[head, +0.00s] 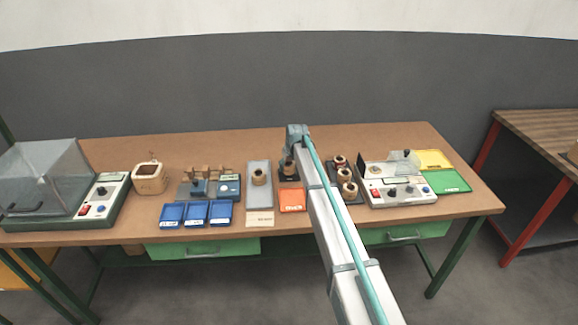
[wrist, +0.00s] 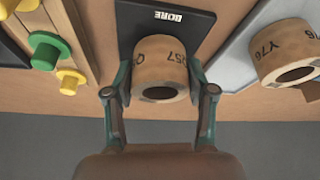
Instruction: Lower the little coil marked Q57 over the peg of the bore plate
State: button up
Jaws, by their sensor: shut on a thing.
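The little coil (wrist: 160,72) is a tan ring with dark lettering, partly readable as Q57, and its dark bore opening faces the wrist camera. My gripper (wrist: 160,91) is shut on it, one finger on each side. The bore plate (wrist: 127,30) is a black plate with a white BORE label, and it lies behind the coil in the wrist view. The coil hides the plate's middle, and I cannot see the peg or tell whether the coil touches it. In the head view my gripper (head: 289,160) is over the dark bore plate, largely hidden by my arm.
Another tan coil marked Y76 (wrist: 288,50) stands on a grey tray (wrist: 235,62) beside the bore plate. Green and yellow flanged pieces (wrist: 45,50) sit on the other side. In the head view, a dark tray with several coils (head: 344,174) and an orange card (head: 292,200) are close by.

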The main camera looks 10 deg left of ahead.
jog(key=shift+f, duration=0.2)
dwell(0.6)
jog(key=shift+f+b, duration=0.25)
jog(key=shift+b, duration=0.1)
jog(key=o, duration=1.3)
jog(key=shift+r, duration=0.1)
jog(key=o, duration=0.3)
jog(key=shift+r+p, duration=1.6)
jog(key=shift+r, duration=2.8)
